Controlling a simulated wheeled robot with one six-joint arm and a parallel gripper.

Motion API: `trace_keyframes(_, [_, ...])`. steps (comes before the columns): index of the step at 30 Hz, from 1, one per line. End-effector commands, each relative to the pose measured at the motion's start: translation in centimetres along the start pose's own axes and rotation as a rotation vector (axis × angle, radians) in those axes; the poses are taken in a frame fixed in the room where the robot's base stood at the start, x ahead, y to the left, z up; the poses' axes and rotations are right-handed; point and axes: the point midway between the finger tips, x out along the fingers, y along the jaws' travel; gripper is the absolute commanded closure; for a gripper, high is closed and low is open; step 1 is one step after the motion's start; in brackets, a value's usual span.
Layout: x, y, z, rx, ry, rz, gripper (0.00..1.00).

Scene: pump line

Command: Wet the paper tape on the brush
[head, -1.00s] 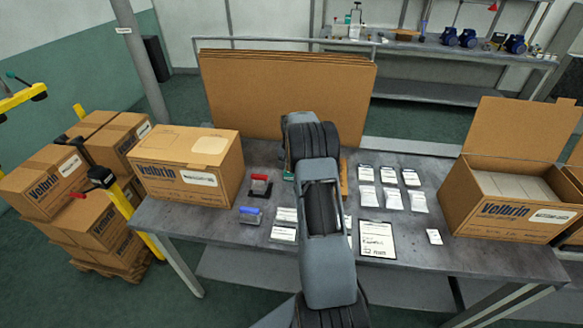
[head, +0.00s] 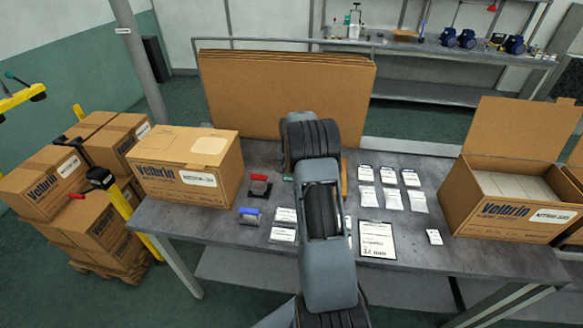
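My arm reaches forward over the middle of the grey workbench (head: 400,258) and blocks the view behind it. My gripper is hidden behind the arm, so I cannot see its fingers or anything in them. No paper tape or brush can be made out. A small piece of something green (head: 287,168) shows at the left edge of the arm. A brown strip (head: 344,180) shows at its right edge; I cannot tell what either is. Left of the arm lie a red-handled tool (head: 260,186) and a blue-handled tool (head: 249,215).
A closed carton (head: 165,172) stands at the bench's left end and an open carton (head: 500,212) at its right. Flat cardboard sheets (head: 240,95) stand along the back. White packets (head: 391,200) and a clipboard (head: 377,240) lie right of the arm.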

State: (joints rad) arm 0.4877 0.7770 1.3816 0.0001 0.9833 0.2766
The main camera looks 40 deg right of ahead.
Motion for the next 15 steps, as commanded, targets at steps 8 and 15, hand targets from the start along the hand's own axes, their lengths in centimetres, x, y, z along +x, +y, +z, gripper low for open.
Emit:
trace_keyframes(8, [0.0, 0.0, 0.8, 0.0, 0.0, 0.0, 0.77])
trace_keyframes(15, [0.0, 0.0, 2.0, 0.0, 0.0, 0.0, 0.77])
